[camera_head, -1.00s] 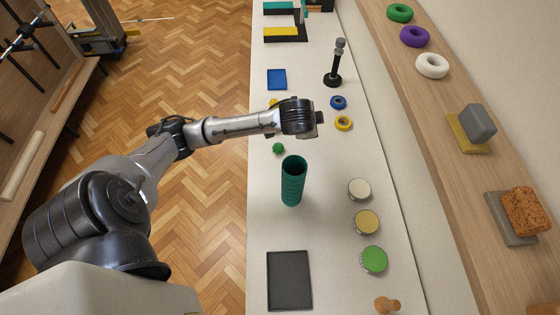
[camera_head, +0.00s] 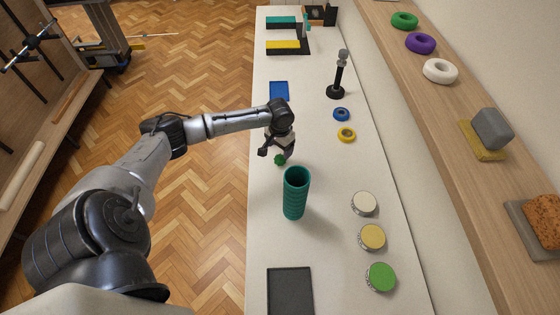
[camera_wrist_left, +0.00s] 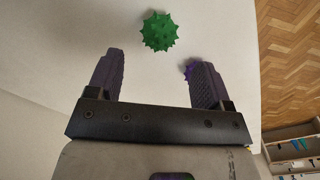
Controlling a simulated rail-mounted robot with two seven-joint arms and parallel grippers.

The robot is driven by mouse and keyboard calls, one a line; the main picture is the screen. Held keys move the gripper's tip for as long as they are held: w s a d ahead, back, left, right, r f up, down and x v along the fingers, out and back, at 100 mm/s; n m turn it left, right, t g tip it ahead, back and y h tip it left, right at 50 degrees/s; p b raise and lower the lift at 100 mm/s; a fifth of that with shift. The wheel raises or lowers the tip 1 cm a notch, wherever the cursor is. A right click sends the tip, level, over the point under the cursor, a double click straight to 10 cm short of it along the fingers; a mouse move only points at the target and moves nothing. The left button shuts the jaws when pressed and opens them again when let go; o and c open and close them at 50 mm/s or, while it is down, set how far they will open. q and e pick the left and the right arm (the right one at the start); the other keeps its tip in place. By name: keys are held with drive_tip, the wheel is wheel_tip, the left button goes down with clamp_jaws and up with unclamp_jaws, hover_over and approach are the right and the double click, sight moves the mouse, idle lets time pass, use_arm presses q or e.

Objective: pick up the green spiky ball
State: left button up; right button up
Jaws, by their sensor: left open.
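The green spiky ball (camera_head: 280,160) lies on the white table, just behind the green ribbed cylinder. In the left wrist view the ball (camera_wrist_left: 159,32) is whole and lies ahead of the fingertips, roughly centred across the gap. My left gripper (camera_head: 277,154) is open and points down beside the ball in the head view. In the left wrist view the gap between the fingers (camera_wrist_left: 158,65) is empty, and the ball is not between them. My right gripper is not in view.
The open-topped green cylinder (camera_head: 295,194) stands close in front of the ball. A small purple thing (camera_wrist_left: 189,70) is partly hidden by a finger. A blue ring (camera_head: 341,114), a yellow ring (camera_head: 346,135) and three round lidded tins, one green (camera_head: 380,277), lie to the right.

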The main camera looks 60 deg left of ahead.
sight(280, 157)
use_arm(q)
wheel_tip(280, 157, down, 6)
drive_tip(key=shift+f+b, duration=0.25)
drive_tip(key=shift+b, duration=0.4)
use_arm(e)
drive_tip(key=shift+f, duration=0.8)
use_arm(q)
drive_tip(key=shift+f, duration=0.5)
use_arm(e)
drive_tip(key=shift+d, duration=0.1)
